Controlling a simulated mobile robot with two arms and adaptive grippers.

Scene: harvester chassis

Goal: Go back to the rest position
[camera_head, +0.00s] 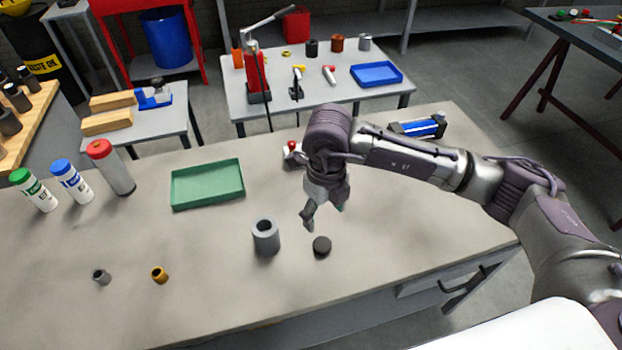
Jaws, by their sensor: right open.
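My right arm comes in from the right over the near workbench (215,290). Its gripper (309,222) points down, open and empty, above the bench. A grey hollow cylinder (266,236) stands to the left of the gripper. A dark round disc (321,247) lies on the bench just below and to the right of the fingertips. The gripper looks apart from both. My left gripper does not show.
A green tray (207,205), a brass ring (159,275) and a small grey ring (101,277) are on the bench. Several bottles (110,167) stand at the left. A blue device (418,127) lies behind my forearm. The bench's front middle is clear.

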